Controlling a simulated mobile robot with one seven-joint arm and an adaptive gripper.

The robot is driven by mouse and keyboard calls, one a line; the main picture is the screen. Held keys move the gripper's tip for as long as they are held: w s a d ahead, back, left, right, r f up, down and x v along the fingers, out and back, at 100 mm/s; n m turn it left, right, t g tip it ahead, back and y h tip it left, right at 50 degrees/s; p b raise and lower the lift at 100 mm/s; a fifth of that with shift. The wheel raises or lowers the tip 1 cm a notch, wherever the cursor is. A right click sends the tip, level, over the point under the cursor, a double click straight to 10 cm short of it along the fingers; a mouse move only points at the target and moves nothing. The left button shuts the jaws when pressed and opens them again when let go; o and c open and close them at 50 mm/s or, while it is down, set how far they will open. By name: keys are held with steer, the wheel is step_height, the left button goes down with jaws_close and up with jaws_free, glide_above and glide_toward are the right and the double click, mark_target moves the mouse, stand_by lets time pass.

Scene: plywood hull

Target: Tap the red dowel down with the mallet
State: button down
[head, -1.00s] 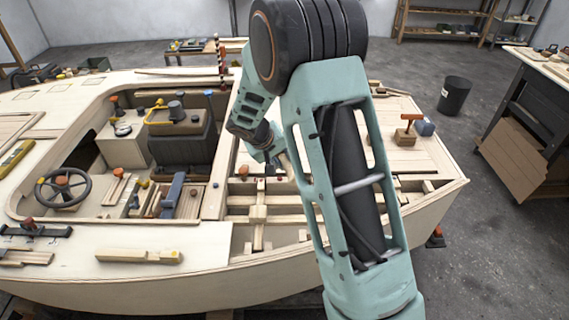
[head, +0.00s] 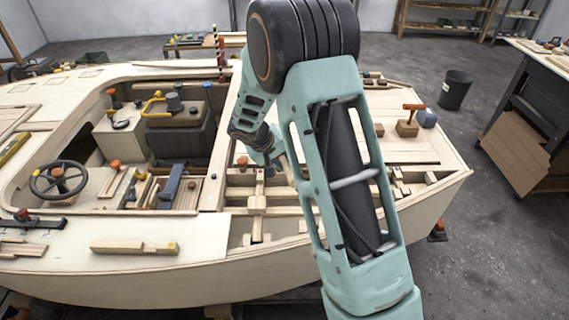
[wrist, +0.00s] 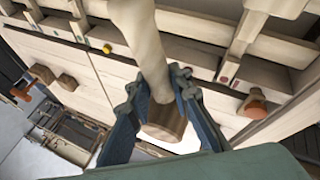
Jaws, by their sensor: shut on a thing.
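My gripper (wrist: 160,92) is shut on a pale wooden rod with a darker brown end (wrist: 165,122), which looks like the mallet's handle. The rod runs up out of the wrist view, and no mallet head shows there. In the head view my own arm mostly hides the gripper above the hull's open framing. A small red spot (wrist: 224,80) shows on a frame member right of the rod in the wrist view, beside a green one. An orange-brown knob (wrist: 255,102) stands near it. I cannot tell which of these is the red dowel.
Open plywood ribs (head: 258,205) lie below my arm. A block with an orange T-handle (head: 408,127) stands on the right deck. A steering wheel (head: 58,180) and a loose wood block (head: 135,247) are at left.

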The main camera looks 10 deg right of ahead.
stand_by(0.4)
step_height(320, 180, down, 5)
steer(key=b, duration=0.5)
steer(key=shift+b, duration=0.35)
steer(key=shift+r+p, duration=1.5)
steer(key=shift+r, duration=1.2)
steer(key=shift+f, duration=0.1)
